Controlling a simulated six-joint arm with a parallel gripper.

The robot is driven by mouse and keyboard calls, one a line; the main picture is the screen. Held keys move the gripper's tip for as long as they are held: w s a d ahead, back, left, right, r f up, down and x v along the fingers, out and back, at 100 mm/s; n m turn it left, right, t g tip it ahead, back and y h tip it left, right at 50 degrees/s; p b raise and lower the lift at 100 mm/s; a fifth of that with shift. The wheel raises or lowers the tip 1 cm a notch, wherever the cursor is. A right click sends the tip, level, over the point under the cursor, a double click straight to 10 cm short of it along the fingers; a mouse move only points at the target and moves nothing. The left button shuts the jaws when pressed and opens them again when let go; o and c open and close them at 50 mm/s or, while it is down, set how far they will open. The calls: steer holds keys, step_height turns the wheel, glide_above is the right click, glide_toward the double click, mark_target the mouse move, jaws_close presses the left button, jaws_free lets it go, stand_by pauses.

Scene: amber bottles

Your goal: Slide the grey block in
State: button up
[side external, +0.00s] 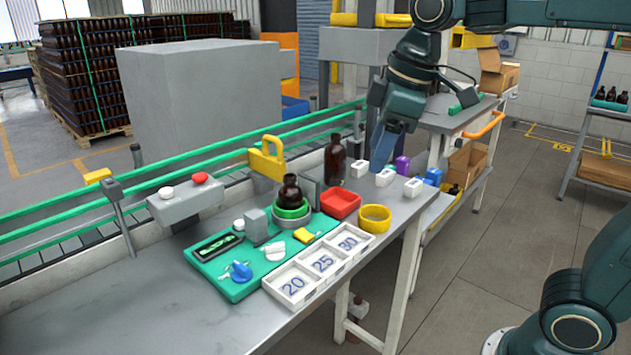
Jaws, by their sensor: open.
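A small upright grey block (256,226) stands on the green board (236,291), left of the amber bottle (290,189). The bottle stands on a green ring at the board's back edge. A slot or opening for the block cannot be made out. My gripper (379,166) is open and points down above the right part of the table, near small white blocks (384,177). It is well to the right of the grey block and apart from it. Its fingers show nearly edge-on, with nothing visible between them.
A white tray (298,299) marked 20, 25 and 30 lies along the board's front. A red bin (341,204), yellow ring (375,219) and taller amber bottle (335,160) stand between the board and my gripper. The steel table (160,315) is clear at the front left.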

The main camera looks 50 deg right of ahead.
steer(key=w+a+n+g, duration=0.1)
steer(key=w+a+n, duration=0.15)
steer(key=w, duration=0.35)
steer(key=w+a+n+g, duration=0.1)
steer(key=w+n, duration=0.2)
steer(key=w, duration=0.2)
steer(key=n+g, duration=0.1)
steer(key=n, duration=0.5)
glide_above(255, 213)
step_height(255, 213, down, 7)
step_height(255, 213, down, 14)
steer(key=shift+r, duration=0.15)
